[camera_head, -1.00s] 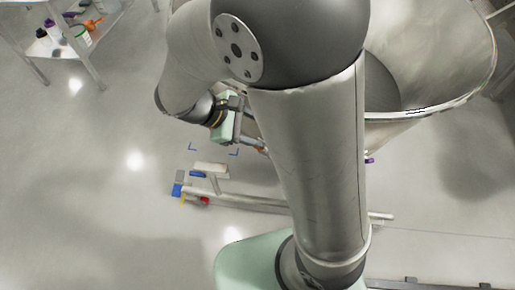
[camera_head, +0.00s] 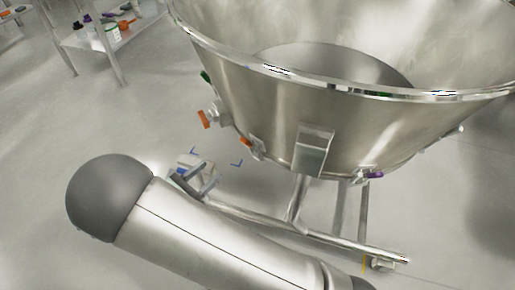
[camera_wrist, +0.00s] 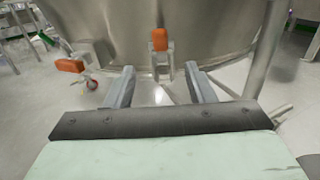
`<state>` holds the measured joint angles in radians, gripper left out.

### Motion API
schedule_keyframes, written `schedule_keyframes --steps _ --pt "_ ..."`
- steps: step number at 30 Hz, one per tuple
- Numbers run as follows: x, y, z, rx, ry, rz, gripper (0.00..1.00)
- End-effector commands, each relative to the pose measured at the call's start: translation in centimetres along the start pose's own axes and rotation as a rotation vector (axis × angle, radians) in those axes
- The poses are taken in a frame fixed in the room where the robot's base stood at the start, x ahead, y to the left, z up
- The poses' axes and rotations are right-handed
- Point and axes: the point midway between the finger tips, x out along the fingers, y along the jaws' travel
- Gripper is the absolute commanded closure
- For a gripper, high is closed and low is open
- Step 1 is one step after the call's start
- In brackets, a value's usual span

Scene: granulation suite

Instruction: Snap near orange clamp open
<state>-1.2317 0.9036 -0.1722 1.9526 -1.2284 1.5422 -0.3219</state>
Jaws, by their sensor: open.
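Two orange-handled parts sit on the lower side of a large steel bowl (camera_head: 330,115). In the head view one orange handle (camera_head: 204,119) is at the left and a smaller orange clamp (camera_head: 245,142) is low on the wall to its right. In the wrist view an upright orange clamp (camera_wrist: 159,40) stands straight ahead, beyond and between the fingertips, and another orange handle (camera_wrist: 70,65) is off to the left. My gripper (camera_wrist: 160,78) is open and empty, apart from both. It also shows small in the head view (camera_head: 202,176), below the bowl's left side.
A purple-handled part (camera_head: 375,175) is on the bowl's underside at right. A steel leg (camera_head: 298,200) and base rail (camera_head: 330,240) stand under the bowl. A shelf (camera_head: 95,42) with bottles is at upper left.

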Motion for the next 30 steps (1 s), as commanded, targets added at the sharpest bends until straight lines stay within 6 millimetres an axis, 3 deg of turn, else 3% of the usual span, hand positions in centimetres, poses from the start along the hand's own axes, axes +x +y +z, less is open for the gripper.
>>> schedule_keyframes --steps 21,30 --pt "14.3 -0.3 0.0 0.002 0.004 -0.010 0.51" --pt "16.9 -0.2 0.1 0.002 0.004 -0.006 0.51"
